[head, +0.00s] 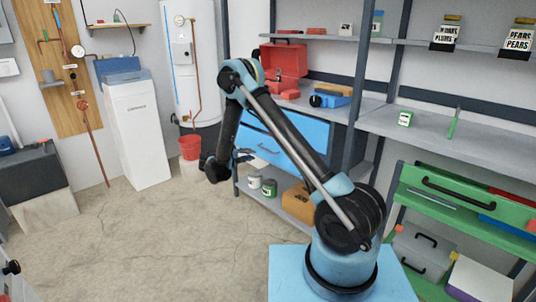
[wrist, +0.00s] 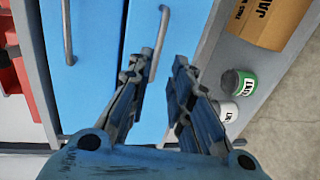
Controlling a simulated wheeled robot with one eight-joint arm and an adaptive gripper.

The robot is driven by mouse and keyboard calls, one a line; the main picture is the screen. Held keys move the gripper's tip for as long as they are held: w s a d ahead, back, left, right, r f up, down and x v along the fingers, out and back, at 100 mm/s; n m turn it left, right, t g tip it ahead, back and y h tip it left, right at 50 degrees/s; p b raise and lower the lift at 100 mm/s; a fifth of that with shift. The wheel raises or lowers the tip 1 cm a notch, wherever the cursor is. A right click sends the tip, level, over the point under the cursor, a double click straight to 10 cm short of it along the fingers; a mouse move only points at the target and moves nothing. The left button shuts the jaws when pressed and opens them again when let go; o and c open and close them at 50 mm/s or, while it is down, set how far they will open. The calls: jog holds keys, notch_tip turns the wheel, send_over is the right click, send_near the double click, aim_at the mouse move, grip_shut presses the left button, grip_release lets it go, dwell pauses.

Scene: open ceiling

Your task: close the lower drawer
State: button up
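A blue drawer unit stands under the shelf counter, with two drawer fronts showing. In the wrist view, which is turned sideways, the lower drawer (wrist: 185,25) is the right-hand front, with a grey bar handle (wrist: 161,38). The upper drawer (wrist: 95,45) is on the left with its own handle (wrist: 67,30). In the head view my arm partly covers the unit (head: 312,128). My gripper (wrist: 158,62) is open and empty in front of the lower drawer, its left fingertip near the handle's end. I cannot tell contact or how far the drawer stands out.
A cardboard box (head: 298,200) and cans (head: 269,187) sit on the shelf below the drawers. A red toolbox (head: 284,60) is on the counter above. A red bucket (head: 190,147) stands by the water heater. The concrete floor (head: 150,240) at left is clear.

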jog(key=x, duration=1.4)
jog(key=shift+w+d, duration=0.1)
jog(key=shift+w, duration=0.1)
grip_shut()
